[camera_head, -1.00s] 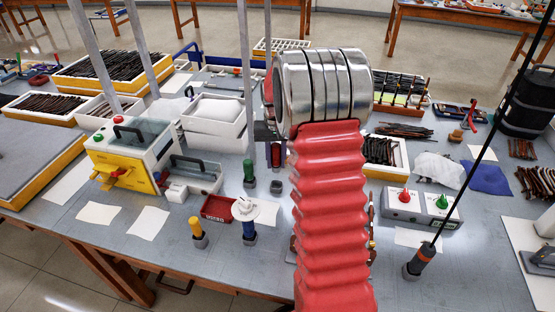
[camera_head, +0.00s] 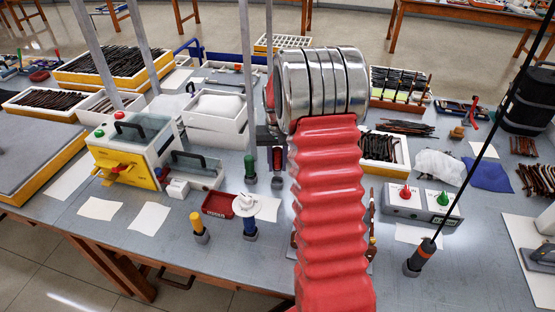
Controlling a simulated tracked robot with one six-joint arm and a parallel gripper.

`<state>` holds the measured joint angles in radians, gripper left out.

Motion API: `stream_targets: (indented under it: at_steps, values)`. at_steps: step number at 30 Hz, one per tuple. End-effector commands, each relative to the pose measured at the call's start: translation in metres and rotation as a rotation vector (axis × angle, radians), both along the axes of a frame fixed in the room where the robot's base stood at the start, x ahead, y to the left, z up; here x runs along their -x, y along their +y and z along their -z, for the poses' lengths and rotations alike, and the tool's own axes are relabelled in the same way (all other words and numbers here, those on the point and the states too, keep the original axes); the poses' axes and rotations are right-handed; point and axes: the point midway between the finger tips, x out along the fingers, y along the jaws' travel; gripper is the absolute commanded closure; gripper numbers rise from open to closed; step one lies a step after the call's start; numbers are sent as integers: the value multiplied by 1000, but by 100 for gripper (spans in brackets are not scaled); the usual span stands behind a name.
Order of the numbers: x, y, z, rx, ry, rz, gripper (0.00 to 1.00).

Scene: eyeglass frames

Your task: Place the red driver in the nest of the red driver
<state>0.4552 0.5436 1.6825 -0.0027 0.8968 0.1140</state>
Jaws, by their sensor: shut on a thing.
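The red driver (camera_head: 277,158) shows as a small upright red handle just left of my red ribbed arm sleeve. My gripper (camera_head: 275,146) is mostly hidden behind my silver wrist rings. Its dark part shows at the top of the red driver, and it is shut on that driver. A small dark nest (camera_head: 277,183) with no driver in it stands on the table just below the red driver. A small gap seems to separate them. To its left the green driver (camera_head: 250,167) stands upright in its own nest.
A red tray (camera_head: 217,205) lies nearby. Grey posts (camera_head: 245,70) rise behind. White boxes (camera_head: 215,120) stand behind left.

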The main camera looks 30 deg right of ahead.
Motion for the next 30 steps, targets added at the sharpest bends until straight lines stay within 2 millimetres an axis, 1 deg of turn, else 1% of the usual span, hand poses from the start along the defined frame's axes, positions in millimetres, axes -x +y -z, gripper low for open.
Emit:
stream_targets:
  at_steps: [6, 18, 23, 30]
  values:
    - [0, 1, 16, -1, 1, -1, 100]
    - [0, 1, 42, 0, 0, -1, 100]
    - [0, 1, 46, 1, -1, -1, 100]
    - [0, 0, 47, 1, -1, 0, 100]
